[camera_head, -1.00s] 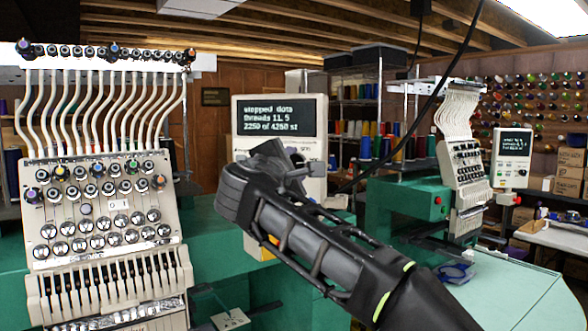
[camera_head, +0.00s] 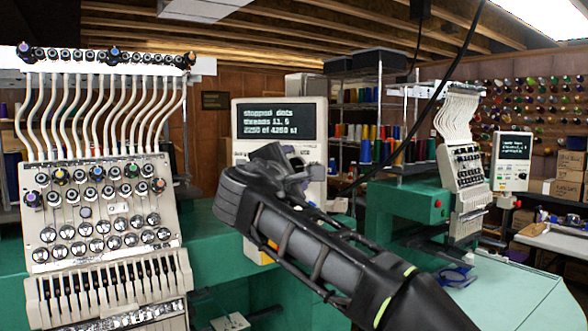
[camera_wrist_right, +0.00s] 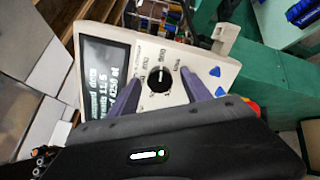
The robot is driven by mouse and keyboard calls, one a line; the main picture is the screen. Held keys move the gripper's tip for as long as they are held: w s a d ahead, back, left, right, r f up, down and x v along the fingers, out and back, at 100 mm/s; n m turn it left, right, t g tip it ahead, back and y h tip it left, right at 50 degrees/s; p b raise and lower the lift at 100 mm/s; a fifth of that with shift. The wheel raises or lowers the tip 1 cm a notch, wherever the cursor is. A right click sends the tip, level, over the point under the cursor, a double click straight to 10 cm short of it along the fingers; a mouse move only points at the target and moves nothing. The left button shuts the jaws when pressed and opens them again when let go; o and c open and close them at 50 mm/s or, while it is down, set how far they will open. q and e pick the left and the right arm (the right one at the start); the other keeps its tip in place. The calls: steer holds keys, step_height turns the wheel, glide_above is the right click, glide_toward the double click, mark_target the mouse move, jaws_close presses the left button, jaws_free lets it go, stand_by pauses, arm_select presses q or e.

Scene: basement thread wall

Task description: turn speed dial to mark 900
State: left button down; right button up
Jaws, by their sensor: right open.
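The speed dial (camera_wrist_right: 160,79) is a round black knob with a white pointer line on the face of the control panel (camera_wrist_right: 185,60). Its pointer points up in the right wrist view. Printed marks ring it, too small to read surely. My right gripper (camera_wrist_right: 161,93) is open, with one purple-grey finger on each side of the dial. I cannot tell whether the fingers touch it. In the head view my right gripper (camera_head: 290,160) is in front of the panel (camera_head: 240,150) and hides the dial. My left gripper is not in view.
The panel's screen (camera_head: 279,122) reads stopped. Blue triangular buttons (camera_wrist_right: 216,71) and a red knob (camera_wrist_right: 253,106) are near my right gripper. An embroidery machine head (camera_head: 100,220) stands at left, a second machine (camera_head: 400,200) at right.

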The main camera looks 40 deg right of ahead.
steer(key=b+v, duration=0.2)
steer(key=v, duration=0.5)
steer(key=shift+a, duration=0.25)
steer(key=shift+s, duration=0.1)
